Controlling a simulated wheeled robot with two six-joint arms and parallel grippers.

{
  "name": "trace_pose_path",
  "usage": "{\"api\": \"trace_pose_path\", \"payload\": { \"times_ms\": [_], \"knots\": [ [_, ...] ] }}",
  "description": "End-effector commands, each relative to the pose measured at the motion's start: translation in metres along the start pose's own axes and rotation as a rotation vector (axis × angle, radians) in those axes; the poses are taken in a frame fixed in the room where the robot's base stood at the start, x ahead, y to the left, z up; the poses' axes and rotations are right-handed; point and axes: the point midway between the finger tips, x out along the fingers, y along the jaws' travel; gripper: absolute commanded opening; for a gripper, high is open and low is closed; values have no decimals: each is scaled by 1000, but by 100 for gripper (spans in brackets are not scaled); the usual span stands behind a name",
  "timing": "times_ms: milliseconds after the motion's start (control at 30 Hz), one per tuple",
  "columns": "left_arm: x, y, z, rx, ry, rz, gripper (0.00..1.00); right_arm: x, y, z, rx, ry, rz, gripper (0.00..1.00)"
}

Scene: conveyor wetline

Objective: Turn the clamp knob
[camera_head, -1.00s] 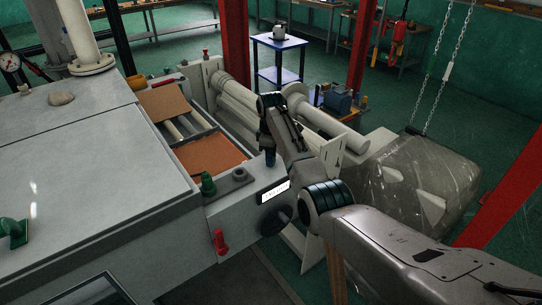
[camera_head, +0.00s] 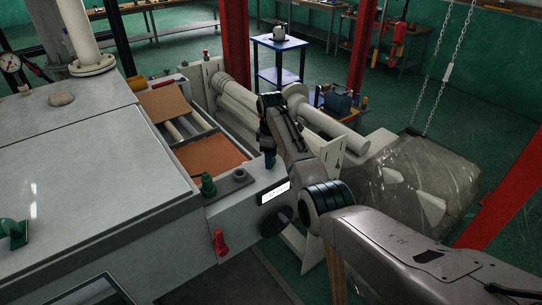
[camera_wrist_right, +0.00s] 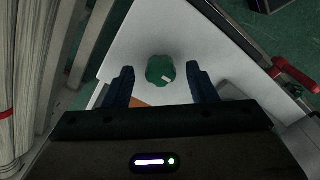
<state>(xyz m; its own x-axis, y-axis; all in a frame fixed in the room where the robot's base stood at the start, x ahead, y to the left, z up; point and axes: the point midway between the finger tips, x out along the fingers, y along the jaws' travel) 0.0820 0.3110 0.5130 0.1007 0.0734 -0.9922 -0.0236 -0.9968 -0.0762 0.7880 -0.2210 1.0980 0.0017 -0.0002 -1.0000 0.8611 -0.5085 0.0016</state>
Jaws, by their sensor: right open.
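A green scalloped knob (camera_wrist_right: 160,70) with a small pale mark sits on a white surface in the right wrist view. It lies between the two dark blue fingers of my right gripper (camera_wrist_right: 160,80), which are apart on either side of it; I cannot tell the height gap. In the head view my right gripper (camera_head: 269,157) points down over the machine's near right end. A green knob (camera_head: 208,184) stands left of it on the machine top; I cannot tell whether it is the same knob. My left gripper is not in view.
Pale rollers (camera_head: 235,98) run behind my right gripper. A red knob (camera_head: 219,242) and a dark handwheel (camera_head: 275,221) stick out of the machine front. A wrapped load (camera_head: 420,185) hangs on chains at the right. Orange sheets (camera_head: 210,154) lie in the machine opening.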

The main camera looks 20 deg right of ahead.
Motion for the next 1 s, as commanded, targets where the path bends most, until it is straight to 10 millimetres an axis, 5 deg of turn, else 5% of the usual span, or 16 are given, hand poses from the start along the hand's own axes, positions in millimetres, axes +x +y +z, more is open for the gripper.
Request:
{"api": "trace_pose_path", "payload": {
  "times_ms": [167,600,1000],
  "knots": [
    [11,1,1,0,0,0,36,-16,1,-1,0,3,4,52],
    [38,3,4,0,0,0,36,-98,1,-1,0,2,3,52],
    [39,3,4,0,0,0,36,-108,0,0,0,1,2,52]
  ]
}}
